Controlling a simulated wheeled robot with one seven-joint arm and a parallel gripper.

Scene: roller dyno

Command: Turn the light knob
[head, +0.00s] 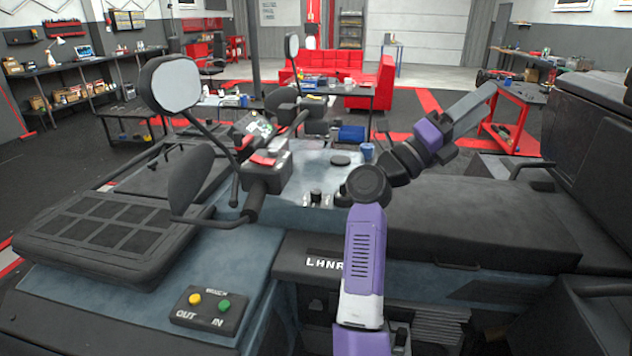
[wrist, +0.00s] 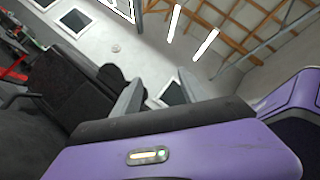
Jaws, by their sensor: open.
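Small black knobs (head: 315,195) stand on the blue-grey console in the middle of the head view, just left of my arm. I cannot read any label, so I cannot tell which one is the light knob. My gripper (head: 486,96) is raised to the upper right in the head view, well away from these knobs and pointing up and away from them. In the wrist view my gripper (wrist: 158,88) has its two grey fingers apart with nothing between them. No knob shows in the wrist view.
A handlebar with a red-topped control box (head: 268,170) and mirrors (head: 175,84) rises left of the knobs. A winch box (head: 210,310) with yellow and green buttons is at the lower left. A blue cup-like item (head: 367,151) sits behind my arm. A black seat (head: 480,215) lies right.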

